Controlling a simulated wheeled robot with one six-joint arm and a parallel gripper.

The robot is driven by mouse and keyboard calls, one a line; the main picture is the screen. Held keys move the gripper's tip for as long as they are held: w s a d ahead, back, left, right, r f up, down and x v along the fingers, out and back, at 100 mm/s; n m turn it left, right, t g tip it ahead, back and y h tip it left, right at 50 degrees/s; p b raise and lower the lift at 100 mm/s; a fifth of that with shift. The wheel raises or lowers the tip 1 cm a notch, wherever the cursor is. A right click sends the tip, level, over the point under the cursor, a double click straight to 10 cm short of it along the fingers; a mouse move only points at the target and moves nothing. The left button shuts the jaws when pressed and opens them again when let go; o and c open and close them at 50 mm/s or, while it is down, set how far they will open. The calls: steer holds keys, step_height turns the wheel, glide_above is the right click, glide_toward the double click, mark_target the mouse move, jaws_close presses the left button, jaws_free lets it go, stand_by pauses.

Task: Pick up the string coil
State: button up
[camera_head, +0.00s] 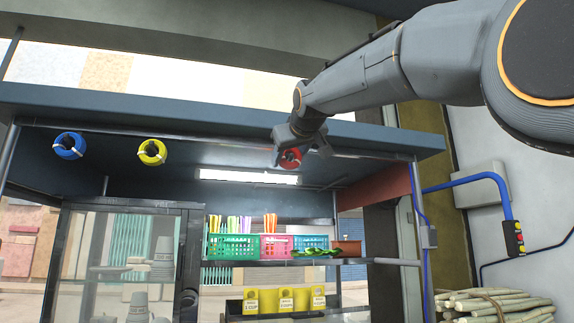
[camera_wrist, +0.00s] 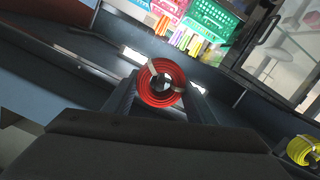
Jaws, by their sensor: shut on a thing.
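A red string coil (camera_head: 290,159) is held in my gripper (camera_head: 302,148) under the front edge of the stall's roof. In the wrist view the red coil (camera_wrist: 161,83) sits between the two fingers of my gripper (camera_wrist: 160,98), with a pale tie across it. The yellow coil also shows at the right edge of the wrist view (camera_wrist: 302,150). I cannot tell whether the red coil still touches the board.
The roof edge (camera_head: 220,116) runs just behind my gripper. A control box with a blue pipe (camera_head: 513,238) and sugarcane stalks (camera_head: 497,305) are at the right.

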steer(key=f+b+v, duration=0.2)
steer(key=b+v, duration=0.4)
steer(key=v, duration=1)
steer(key=shift+s+d, duration=0.2)
steer(key=shift+s, duration=0.25)
